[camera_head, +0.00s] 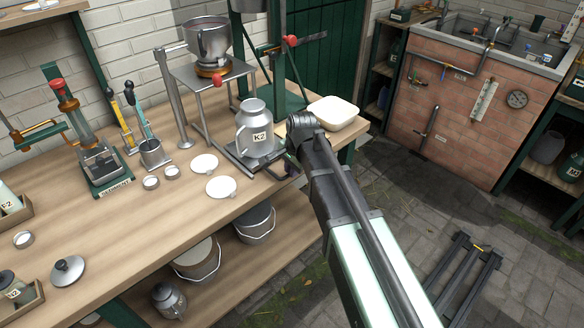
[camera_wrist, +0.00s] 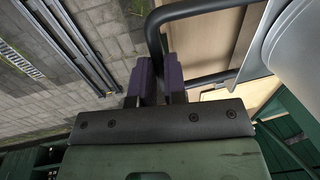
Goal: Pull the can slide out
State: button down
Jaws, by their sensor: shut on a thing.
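A grey metal can labelled K2 (camera_head: 255,135) stands upright on the can slide (camera_head: 236,160), a low dark plate at the front of the bench. The can's grey side also fills the right of the wrist view (camera_wrist: 298,45). The slide's dark bar handle (camera_wrist: 153,38) curves down between the purple fingers of my gripper (camera_wrist: 159,78). My gripper is shut on this handle. In the camera_head view my arm hides most of the gripper and handle; only a small purple part shows at the bench's front edge.
White round lids (camera_head: 220,187) lie left of the slide. A cream tub (camera_head: 333,113) stands to the right, close behind my wrist. A steel hopper (camera_head: 208,42) on a metal stand is behind the can. Buckets (camera_head: 255,222) sit on the lower shelf. The paved floor before the bench is mostly open.

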jog(key=c, duration=1.2)
grip_release()
jog(key=shift+o, duration=0.2)
notch_tip(320, 180, up, 11)
jog(key=s+d+p, duration=0.1)
jog(key=p, duration=0.9)
jog(key=shift+s+f+p, duration=0.15)
jog(key=shift+s+p, duration=0.1)
jog(key=shift+p, duration=0.1)
jog(key=shift+d, duration=0.1)
jog(key=s+d+n, duration=0.4)
jog(key=s+n, duration=0.1)
jog(key=s, duration=0.3)
jog(key=s+d+n+g+h, duration=0.1)
jog(key=s+d+n, duration=0.4)
jog(key=s, duration=0.4)
jog(key=shift+s+f+g, duration=0.15)
jog(key=shift+f+g, duration=0.05)
jog(key=shift+g, duration=0.1)
